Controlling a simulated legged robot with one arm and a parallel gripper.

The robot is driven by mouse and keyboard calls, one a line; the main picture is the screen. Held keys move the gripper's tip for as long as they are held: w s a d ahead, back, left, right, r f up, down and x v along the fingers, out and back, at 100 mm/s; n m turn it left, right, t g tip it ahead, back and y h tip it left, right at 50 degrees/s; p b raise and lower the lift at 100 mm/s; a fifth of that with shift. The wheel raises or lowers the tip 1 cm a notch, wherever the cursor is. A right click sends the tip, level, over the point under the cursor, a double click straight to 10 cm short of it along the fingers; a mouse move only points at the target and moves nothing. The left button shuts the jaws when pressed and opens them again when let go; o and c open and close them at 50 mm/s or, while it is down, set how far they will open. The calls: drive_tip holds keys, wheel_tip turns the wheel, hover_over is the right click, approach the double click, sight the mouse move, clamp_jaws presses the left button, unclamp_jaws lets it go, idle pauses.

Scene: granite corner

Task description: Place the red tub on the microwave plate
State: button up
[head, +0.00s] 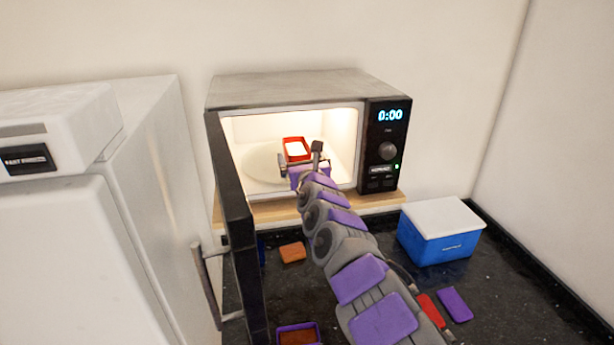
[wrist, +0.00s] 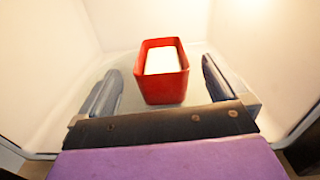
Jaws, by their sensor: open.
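The red tub (head: 295,144) with white contents is inside the lit microwave (head: 285,90), on the round pale plate (head: 262,165). In the wrist view the red tub (wrist: 162,90) stands upright just beyond and between my fingers. My gripper (head: 300,162) reaches in through the microwave opening. In the wrist view my gripper (wrist: 170,88) is open, with a gap between each finger and the tub. The part of the plate under and behind the tub and gripper is hidden.
The dark microwave door (head: 232,220) stands open at the left. A blue box with a white lid (head: 440,240) sits on the dark counter at right. A brown block (head: 292,252), a purple block (head: 454,304) and a purple tray (head: 298,326) lie in front. A white fridge (head: 80,230) stands left.

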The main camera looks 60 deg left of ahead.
drive_tip(key=shift+d+f, duration=0.2)
drive_tip(key=shift+d, duration=0.15)
drive_tip(key=shift+s+d+r+b, duration=0.2)
drive_tip(key=shift+d+b, duration=0.2)
drive_tip(key=shift+b, duration=0.15)
drive_tip(key=shift+s+d+r+b, duration=0.1)
drive_tip(key=shift+s+d+b, duration=0.05)
drive_tip(key=shift+d+b, duration=0.3)
drive_tip(key=shift+s+d+f+b, duration=0.25)
drive_tip(key=shift+d+b, duration=0.15)
drive_tip(key=shift+b, duration=0.2)
drive_tip(key=shift+d+f+b, duration=0.2)
drive_tip(key=shift+f+b, duration=0.1)
drive_tip(key=b+v, duration=0.2)
drive_tip(key=b, duration=0.5)
drive_tip(key=shift+s+d+r, duration=0.2)
drive_tip(key=shift+d, duration=0.1)
